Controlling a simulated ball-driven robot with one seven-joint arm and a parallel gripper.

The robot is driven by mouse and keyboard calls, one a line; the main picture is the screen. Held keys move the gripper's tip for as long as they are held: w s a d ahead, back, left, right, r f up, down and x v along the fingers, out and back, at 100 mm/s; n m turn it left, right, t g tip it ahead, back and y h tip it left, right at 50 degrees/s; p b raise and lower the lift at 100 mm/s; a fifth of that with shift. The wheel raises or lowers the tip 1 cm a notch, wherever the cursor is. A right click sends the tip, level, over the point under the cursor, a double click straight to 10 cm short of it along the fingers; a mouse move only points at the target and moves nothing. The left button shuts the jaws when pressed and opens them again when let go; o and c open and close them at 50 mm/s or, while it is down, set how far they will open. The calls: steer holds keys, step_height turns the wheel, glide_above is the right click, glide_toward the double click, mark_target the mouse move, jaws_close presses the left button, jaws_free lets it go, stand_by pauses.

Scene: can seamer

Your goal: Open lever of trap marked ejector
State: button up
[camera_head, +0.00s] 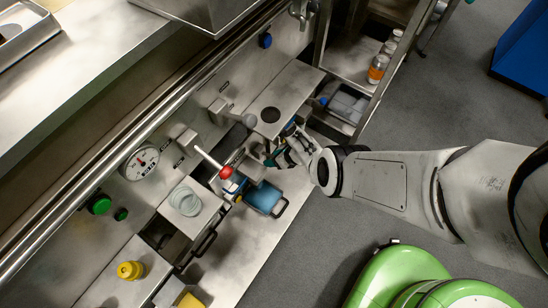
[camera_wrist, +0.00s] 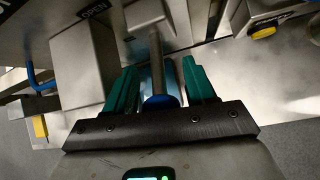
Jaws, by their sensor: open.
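My gripper (camera_head: 284,150) is at the front of the steel machine, beside a grey box-like housing with a dark round spot on top (camera_head: 270,114). In the wrist view its two teal fingers (camera_wrist: 160,82) stand apart. A grey lever rod (camera_wrist: 156,55) with a blue knob (camera_wrist: 161,101) lies between them, with visible gaps on both sides; the fingers are not closed on it. No ejector marking is readable, so I cannot tell which trap this lever belongs to.
A red-knobbed lever (camera_head: 226,172) and a blue container (camera_head: 264,197) are close left of my gripper. A dial gauge (camera_head: 141,162), green button (camera_head: 99,204) and yellow knob (camera_head: 130,270) are farther left. Orange-labelled jars (camera_head: 378,68) stand at upper right. Grey floor is open at right.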

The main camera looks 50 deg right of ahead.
steer(key=p+v, duration=0.9)
steer(key=v, duration=0.1)
steer(key=shift+s+r+p, duration=0.2)
steer(key=shift+r+p, duration=0.1)
stand_by(0.4)
steer(key=s+a+r+m+g+p, duration=0.1)
steer(key=s+a+r+m, duration=0.3)
steer(key=r+m, duration=0.7)
steer(key=s+a+r+m+g+h+p, duration=0.1)
steer(key=s+a+r+m+g, duration=0.2)
steer(key=r+m, duration=0.8)
steer(key=s+a+r+m+g+p, duration=0.2)
steer(key=s+a+r+m, duration=0.5)
steer(key=r+m, duration=0.4)
steer(key=shift+r+m+g, duration=0.2)
steer(key=shift+m+g, duration=0.2)
steer(key=shift+m, duration=0.7)
steer(key=shift+s+a, duration=0.1)
